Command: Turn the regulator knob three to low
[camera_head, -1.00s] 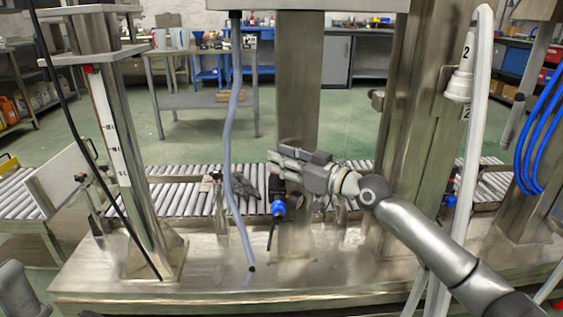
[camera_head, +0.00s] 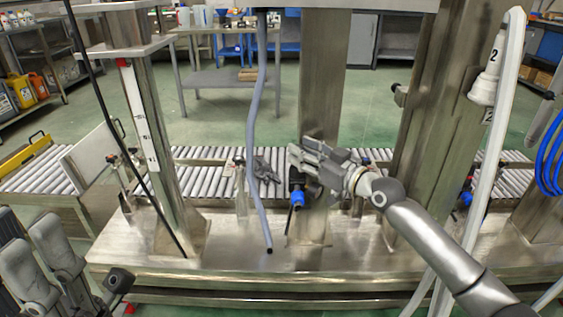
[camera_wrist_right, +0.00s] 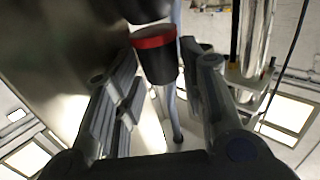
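My right gripper (camera_head: 296,156) is in front of the middle steel post (camera_head: 325,80) in the head view. In the right wrist view its two fingers (camera_wrist_right: 158,85) are apart, one on each side of a black knob (camera_wrist_right: 162,68) with a red ring. The knob lies between or just beyond the fingertips; I cannot tell whether they touch it. I see no number or setting on it. A blue knob (camera_head: 298,198) on a black fitting hangs below the right gripper in the head view. My left gripper (camera_head: 35,225) is at the lower left, fingers apart, with nothing seen between them.
A grey hose (camera_head: 256,110) hangs left of the middle post. A roller conveyor (camera_head: 210,178) runs behind the steel base (camera_head: 220,258). A white pipe (camera_head: 485,165) stands to the right. A slanted panel (camera_head: 88,158) stands at the left.

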